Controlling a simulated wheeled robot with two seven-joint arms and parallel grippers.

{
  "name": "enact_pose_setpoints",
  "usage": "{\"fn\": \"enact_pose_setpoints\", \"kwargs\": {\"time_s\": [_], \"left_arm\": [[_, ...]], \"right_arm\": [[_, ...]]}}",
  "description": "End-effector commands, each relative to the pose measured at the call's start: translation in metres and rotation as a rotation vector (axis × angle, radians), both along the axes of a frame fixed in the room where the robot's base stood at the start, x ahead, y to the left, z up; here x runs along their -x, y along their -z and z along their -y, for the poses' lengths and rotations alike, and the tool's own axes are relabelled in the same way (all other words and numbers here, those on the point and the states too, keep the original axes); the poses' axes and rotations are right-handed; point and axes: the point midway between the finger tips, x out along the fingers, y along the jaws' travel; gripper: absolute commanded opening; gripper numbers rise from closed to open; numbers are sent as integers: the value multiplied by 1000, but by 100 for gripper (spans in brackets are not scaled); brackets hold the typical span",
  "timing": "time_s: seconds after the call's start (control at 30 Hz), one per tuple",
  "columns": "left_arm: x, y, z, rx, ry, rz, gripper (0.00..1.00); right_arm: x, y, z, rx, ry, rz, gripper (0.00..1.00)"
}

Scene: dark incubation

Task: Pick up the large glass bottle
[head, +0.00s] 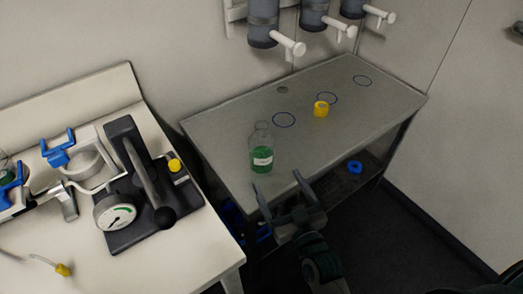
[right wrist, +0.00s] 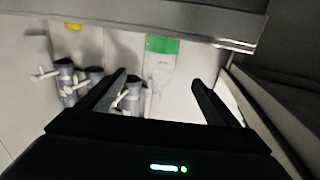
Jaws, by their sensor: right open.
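The large glass bottle (head: 261,150) is clear with green liquid and a white label, and stands upright near the front left of the grey table (head: 222,122). In the right wrist view the bottle (right wrist: 160,66) shows upside down, beyond and between my fingers. My right gripper (head: 281,190) is open and empty at the table's front edge, just in front of the bottle and apart from it. Its two open fingers also show in the right wrist view (right wrist: 160,82). My left gripper is not in view.
A yellow cap (head: 321,109) lies on the table near blue circles. Grey dispensers (head: 263,22) with white handles hang on the wall above. A blue ring (head: 355,167) lies on the lower shelf. A white bench (head: 150,262) with a gauge device (head: 115,212) stands at the left.

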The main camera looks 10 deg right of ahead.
Motion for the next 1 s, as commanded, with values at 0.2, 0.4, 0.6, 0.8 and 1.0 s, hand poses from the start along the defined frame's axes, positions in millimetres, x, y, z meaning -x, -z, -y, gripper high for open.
{"fn": "enact_pose_setpoints", "kwargs": {"time_s": [0.2, 0.4, 0.6, 0.8, 1.0], "left_arm": [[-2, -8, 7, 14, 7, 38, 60], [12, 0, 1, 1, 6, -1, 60], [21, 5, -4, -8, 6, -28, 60], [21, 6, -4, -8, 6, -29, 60], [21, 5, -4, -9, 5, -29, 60]], "right_arm": [[-40, -3, -5, 0, 1, 2, 85], [-74, -3, -9, 1, 1, 2, 85], [-90, -1, -12, 0, 1, 0, 85], [-91, 0, -12, 0, 1, 0, 85], [-92, -1, -12, 1, 1, 0, 85]]}}
